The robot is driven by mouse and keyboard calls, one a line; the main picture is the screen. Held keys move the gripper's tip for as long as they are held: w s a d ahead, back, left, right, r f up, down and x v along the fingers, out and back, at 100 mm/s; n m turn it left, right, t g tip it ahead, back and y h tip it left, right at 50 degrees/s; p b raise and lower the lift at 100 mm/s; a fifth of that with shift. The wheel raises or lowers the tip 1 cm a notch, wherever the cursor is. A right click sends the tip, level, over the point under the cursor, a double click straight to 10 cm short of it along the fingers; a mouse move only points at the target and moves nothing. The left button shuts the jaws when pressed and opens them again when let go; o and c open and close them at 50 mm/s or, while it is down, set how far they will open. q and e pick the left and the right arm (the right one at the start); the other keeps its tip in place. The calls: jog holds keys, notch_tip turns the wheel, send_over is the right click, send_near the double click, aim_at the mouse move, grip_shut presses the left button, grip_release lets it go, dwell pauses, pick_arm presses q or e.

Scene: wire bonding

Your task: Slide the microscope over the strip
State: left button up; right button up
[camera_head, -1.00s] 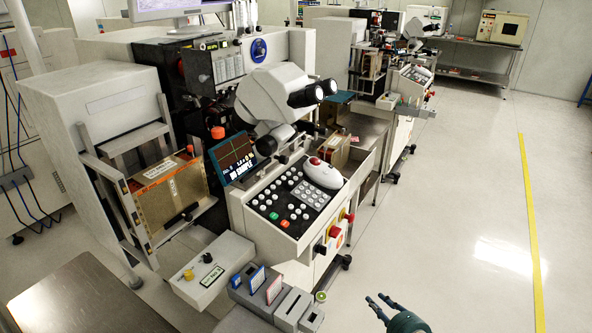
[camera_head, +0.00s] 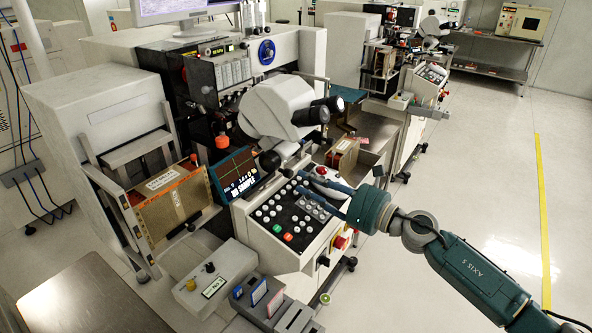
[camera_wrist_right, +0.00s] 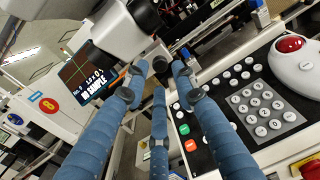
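The microscope (camera_head: 272,108) is a pale grey head with two black eyepieces, standing above the bonder's work area. Its lower body also shows at the top of the right wrist view (camera_wrist_right: 118,35). A dark round knob (camera_head: 269,161) sits below it, beside the screen. My right gripper (camera_head: 300,183) reaches in from the right over the button panel, below the microscope. Its blue fingers are spread and hold nothing; in the right wrist view the fingertips (camera_wrist_right: 160,80) are close to the microscope's underside, contact unclear. I cannot make out the strip. My left gripper is not in view.
A tilted screen (camera_head: 238,174) reading "NO SAMPLE" stands left of the button panel (camera_head: 290,215). A red-topped trackball (camera_head: 321,171) lies right of the panel's keys, near my fingers. A gold-coloured magazine (camera_head: 172,205) stands at left. The floor at right is clear.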

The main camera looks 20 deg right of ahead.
aim_at(292, 174)
jog(key=p+x, duration=0.1)
jog(key=x, duration=0.3)
jog(key=shift+s+r, duration=0.1)
jog(key=shift+r, duration=0.05)
jog(key=shift+w+a, duration=0.2)
jog(key=shift+w, duration=0.1)
jog(key=shift+c, duration=0.6)
jog(key=shift+d, duration=0.1)
grip_shut()
